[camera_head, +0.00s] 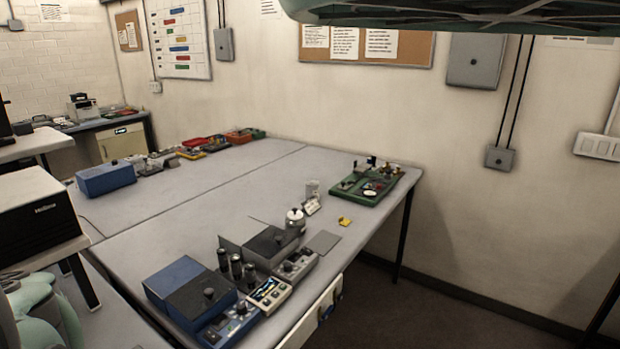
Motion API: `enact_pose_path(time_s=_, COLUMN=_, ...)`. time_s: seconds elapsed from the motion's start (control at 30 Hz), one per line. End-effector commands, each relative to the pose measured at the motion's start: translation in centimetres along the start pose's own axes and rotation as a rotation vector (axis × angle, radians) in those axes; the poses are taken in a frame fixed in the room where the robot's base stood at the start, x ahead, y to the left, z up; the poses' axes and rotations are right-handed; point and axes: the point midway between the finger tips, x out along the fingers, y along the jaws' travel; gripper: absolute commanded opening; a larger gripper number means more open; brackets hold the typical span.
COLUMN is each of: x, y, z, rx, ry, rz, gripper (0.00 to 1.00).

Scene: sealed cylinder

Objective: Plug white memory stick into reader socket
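I cannot make out a white memory stick for certain at this size. A small whitish block (312,205) stands on the grey table (225,180) beside a white lidded pot (295,221). A small pale device with a dark display and buttons (269,294) lies near the table's front edge, between a blue box with a dark panel (190,287) and a grey box with a dark top (270,245). I cannot tell which device holds the reader socket.
A green tray of small parts (367,184) sits at the table's right end. A yellow piece (345,221) and a flat grey plate (323,241) lie nearby. A blue box (105,178) is at the far left. The table's middle is mostly clear. Open floor (440,310) lies right.

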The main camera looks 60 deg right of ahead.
Motion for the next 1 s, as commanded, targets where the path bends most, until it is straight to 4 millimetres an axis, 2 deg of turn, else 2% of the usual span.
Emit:
enact_pose_path(time_s=0.33, x=-0.01, y=0.06, z=-0.05, rx=-0.001, ry=0.000, rz=0.001, gripper=0.57)
enact_pose_path(time_s=0.37, x=-0.01, y=0.06, z=-0.04, rx=-0.001, ry=0.000, rz=0.001, gripper=0.62)
enact_pose_path(time_s=0.9, x=-0.01, y=0.06, z=-0.01, rx=0.000, ry=0.000, rz=0.001, gripper=0.06)
enact_pose_path(time_s=1.0, x=-0.01, y=0.06, z=-0.01, rx=0.000, ry=0.000, rz=0.001, gripper=0.00)
